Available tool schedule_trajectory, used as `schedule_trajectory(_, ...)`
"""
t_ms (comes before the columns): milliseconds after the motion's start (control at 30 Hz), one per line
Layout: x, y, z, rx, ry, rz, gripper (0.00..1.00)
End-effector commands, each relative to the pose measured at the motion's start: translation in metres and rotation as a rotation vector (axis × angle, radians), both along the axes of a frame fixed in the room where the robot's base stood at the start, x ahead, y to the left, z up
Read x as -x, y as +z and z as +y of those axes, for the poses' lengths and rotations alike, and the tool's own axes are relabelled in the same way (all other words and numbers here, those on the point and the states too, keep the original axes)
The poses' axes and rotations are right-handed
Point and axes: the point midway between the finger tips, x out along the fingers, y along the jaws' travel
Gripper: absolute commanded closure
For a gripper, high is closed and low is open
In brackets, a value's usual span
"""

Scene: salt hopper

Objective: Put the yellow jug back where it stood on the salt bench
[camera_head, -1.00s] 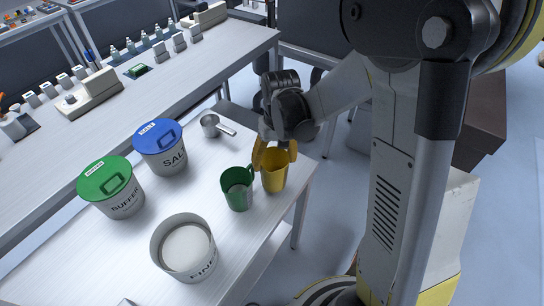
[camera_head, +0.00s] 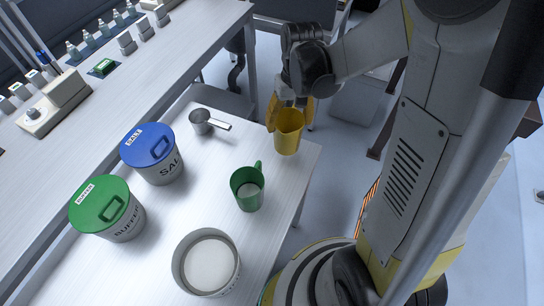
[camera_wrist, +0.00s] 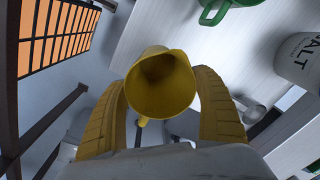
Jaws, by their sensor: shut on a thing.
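The yellow jug (camera_head: 289,132) is at the far right corner of the salt bench (camera_head: 292,158) in the head view. My gripper (camera_head: 290,104) is shut on it from the far side, with yellow fingers either side of its upper part. In the wrist view the jug (camera_wrist: 160,88) sits between the two curved fingers (camera_wrist: 163,110), its open mouth facing the camera and its inside looking empty. I cannot tell for certain whether its base touches the bench. The green jug (camera_head: 247,187) stands on the bench to the left and nearer.
A blue-lidded salt tub (camera_head: 163,168), green-lidded buffer tub (camera_head: 122,222), open tub of white material (camera_head: 184,270) and metal scoop (camera_head: 201,122) stand on the bench. Bare bench top lies between scoop and green jug. A longer bench (camera_head: 100,105) runs behind.

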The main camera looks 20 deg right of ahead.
Motion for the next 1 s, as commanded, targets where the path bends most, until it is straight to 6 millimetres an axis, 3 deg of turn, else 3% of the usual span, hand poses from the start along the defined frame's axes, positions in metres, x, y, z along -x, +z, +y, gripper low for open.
schedule_trajectory(300, 0.039, 0.048, -0.051, 0.000, -0.095, -0.002, 0.63)
schedule_trajectory(433, 0.044, 0.051, -0.054, 0.000, -0.109, -0.003, 0.64)
schedule_trajectory(567, 0.036, 0.035, -0.034, 0.000, -0.107, -0.004, 0.64)
schedule_trajectory(800, 0.012, -0.001, 0.020, 0.000, -0.105, -0.004, 0.64)
schedule_trajectory(1000, 0.002, -0.016, 0.045, 0.000, -0.110, -0.003, 0.64)
